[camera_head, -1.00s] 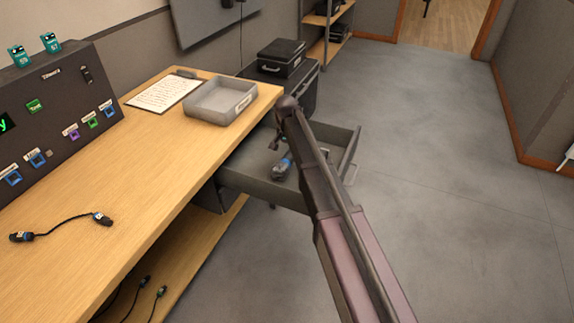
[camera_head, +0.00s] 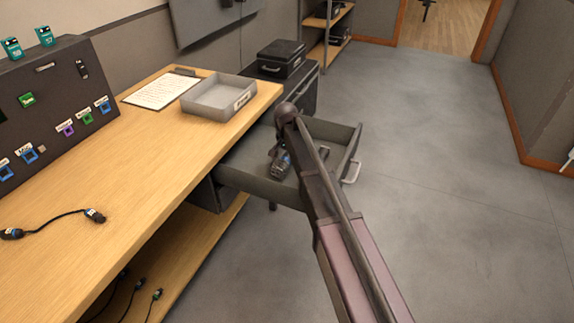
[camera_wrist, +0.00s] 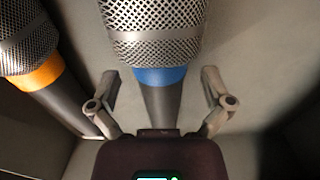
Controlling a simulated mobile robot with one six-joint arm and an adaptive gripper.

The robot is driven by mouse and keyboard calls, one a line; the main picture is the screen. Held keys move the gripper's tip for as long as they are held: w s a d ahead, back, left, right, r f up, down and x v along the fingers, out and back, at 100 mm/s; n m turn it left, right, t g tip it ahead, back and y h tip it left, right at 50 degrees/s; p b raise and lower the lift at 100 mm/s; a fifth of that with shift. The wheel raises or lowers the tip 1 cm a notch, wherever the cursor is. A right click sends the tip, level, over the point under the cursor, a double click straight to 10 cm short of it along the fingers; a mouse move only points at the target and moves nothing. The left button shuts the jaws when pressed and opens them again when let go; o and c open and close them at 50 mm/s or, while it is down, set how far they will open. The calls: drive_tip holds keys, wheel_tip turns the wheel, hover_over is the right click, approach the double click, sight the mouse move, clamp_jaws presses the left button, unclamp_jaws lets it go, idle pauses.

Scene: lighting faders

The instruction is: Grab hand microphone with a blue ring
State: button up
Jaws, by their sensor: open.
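The hand microphone with a blue ring (camera_wrist: 160,76) lies in the drawer and fills the middle of the wrist view, its silver mesh head at the top and its dark handle running down toward my palm. My gripper (camera_wrist: 162,90) is open, with one finger on each side of the handle just below the blue ring. Gaps show between both fingers and the microphone. In the head view the microphone (camera_head: 281,167) shows in the drawer (camera_head: 235,184), partly hidden by my arm; my gripper is hidden there.
A second microphone with an orange ring (camera_wrist: 38,76) lies to the left in the wrist view, close to the left finger. The drawer's walls surround both. The wooden desk (camera_head: 150,170) with a grey tray (camera_head: 200,112) is to the drawer's left; clear floor lies right.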

drive_tip(key=shift+f+b, duration=0.3)
drive_tip(key=shift+f, duration=0.25)
clamp_jaws()
idle(0.4)
